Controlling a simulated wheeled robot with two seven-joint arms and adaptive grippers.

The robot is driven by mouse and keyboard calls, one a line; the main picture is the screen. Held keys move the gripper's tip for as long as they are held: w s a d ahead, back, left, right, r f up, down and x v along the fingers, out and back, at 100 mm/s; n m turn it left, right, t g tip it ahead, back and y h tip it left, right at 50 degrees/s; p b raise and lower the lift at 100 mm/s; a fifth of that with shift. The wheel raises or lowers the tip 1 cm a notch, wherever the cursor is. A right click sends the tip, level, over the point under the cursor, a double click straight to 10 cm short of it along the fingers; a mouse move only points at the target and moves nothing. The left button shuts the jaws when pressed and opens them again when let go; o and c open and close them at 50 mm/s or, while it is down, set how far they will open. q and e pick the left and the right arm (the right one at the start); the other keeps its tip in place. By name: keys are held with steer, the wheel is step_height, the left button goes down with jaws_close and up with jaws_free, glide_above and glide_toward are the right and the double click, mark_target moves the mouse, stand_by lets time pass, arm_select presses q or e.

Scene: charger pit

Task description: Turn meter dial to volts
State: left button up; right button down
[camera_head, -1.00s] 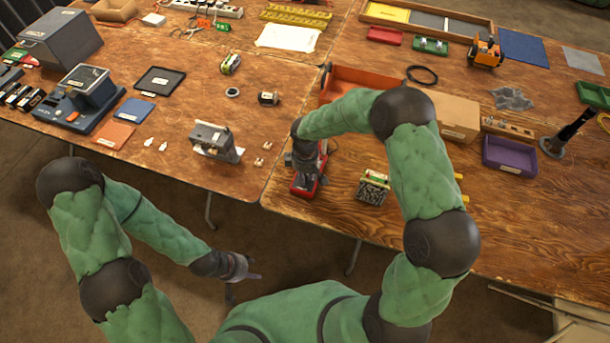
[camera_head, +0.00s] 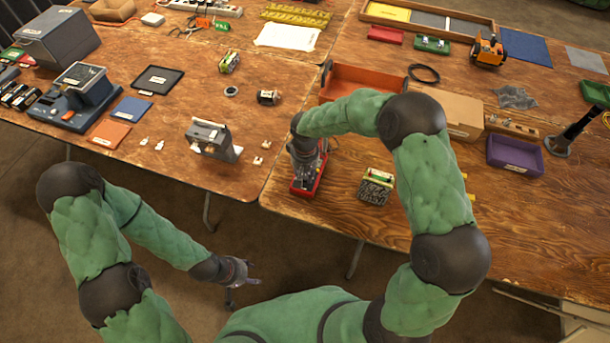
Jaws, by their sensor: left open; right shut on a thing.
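The red meter (camera_head: 306,189) lies on the near edge of the right-hand table, by the seam between the tables. My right gripper (camera_head: 305,172) points down over it and is shut on a part of it, seemingly the dial. The dial itself and its pointer are hidden under the gripper, so its setting cannot be read. My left gripper (camera_head: 243,279) is open and empty, hanging in front of the tables, well away from the meter.
An orange bin (camera_head: 365,80) and a cardboard box (camera_head: 455,117) stand behind my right arm. A grey metal device (camera_head: 210,139) is to the left. A purple tray (camera_head: 514,155) lies further right.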

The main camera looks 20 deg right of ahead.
mark_target(305, 177)
steer(key=shift+m, duration=0.6)
steer(key=c, duration=1)
jaws_free()
steer(key=shift+c, duration=0.2)
steer(key=shift+r, duration=0.15)
step_height(305, 177, up, 12)
steer(key=shift+s+f, duration=0.1)
steer(key=shift+f, duration=0.15)
